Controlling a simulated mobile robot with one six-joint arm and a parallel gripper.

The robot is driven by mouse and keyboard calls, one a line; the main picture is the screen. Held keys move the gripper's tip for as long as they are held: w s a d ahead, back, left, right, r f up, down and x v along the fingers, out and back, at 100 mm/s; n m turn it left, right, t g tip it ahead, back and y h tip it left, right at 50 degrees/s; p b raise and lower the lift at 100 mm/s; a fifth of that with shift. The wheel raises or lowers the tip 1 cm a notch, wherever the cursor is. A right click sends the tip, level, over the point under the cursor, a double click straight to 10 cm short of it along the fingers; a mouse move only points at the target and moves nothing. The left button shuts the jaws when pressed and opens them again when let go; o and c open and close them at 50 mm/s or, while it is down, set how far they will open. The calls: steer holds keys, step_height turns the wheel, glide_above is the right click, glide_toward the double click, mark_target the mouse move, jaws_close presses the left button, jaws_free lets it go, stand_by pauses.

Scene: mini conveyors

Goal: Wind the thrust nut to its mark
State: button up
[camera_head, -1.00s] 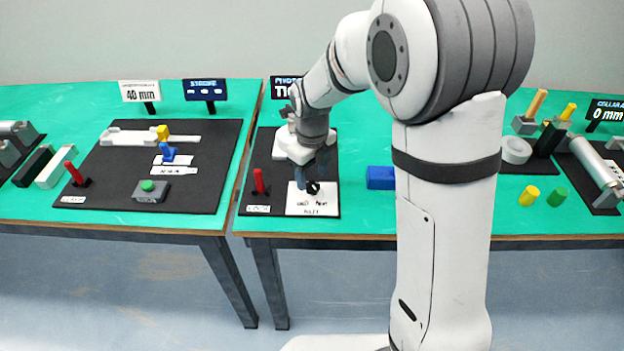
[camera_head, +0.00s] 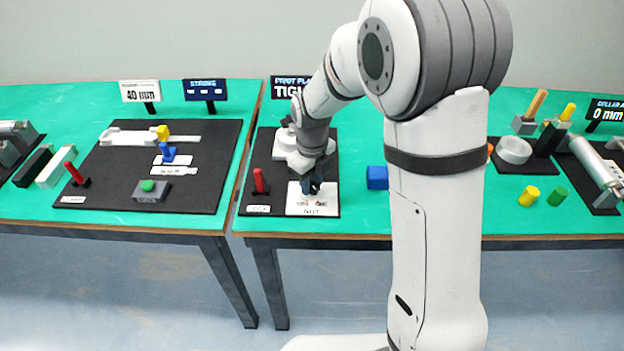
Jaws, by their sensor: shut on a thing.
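My gripper (camera_head: 308,188) points down over the white plate marked "NUT" (camera_head: 318,209) at the front of a black board (camera_head: 275,208). It is shut on a small part at that plate, taken to be the thrust nut; the fingers hide most of it, and no mark on it can be made out. A sign (camera_head: 291,87) behind my arm reads "PIVOT PLA..." with "TIG..." below, the rest hidden by the arm. A red lever (camera_head: 260,181) stands upright on the left of the same board, beside a label reading "LOCK".
A blue block (camera_head: 377,177) lies on the green table right of the board, close to my arm. The left table holds a stroke board (camera_head: 110,195) with a red lever and a green button. Yellow (camera_head: 529,196) and green (camera_head: 558,196) cylinders stand at right.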

steer(key=shift+c, duration=0.5)
steer(key=shift+n, duration=0.3)
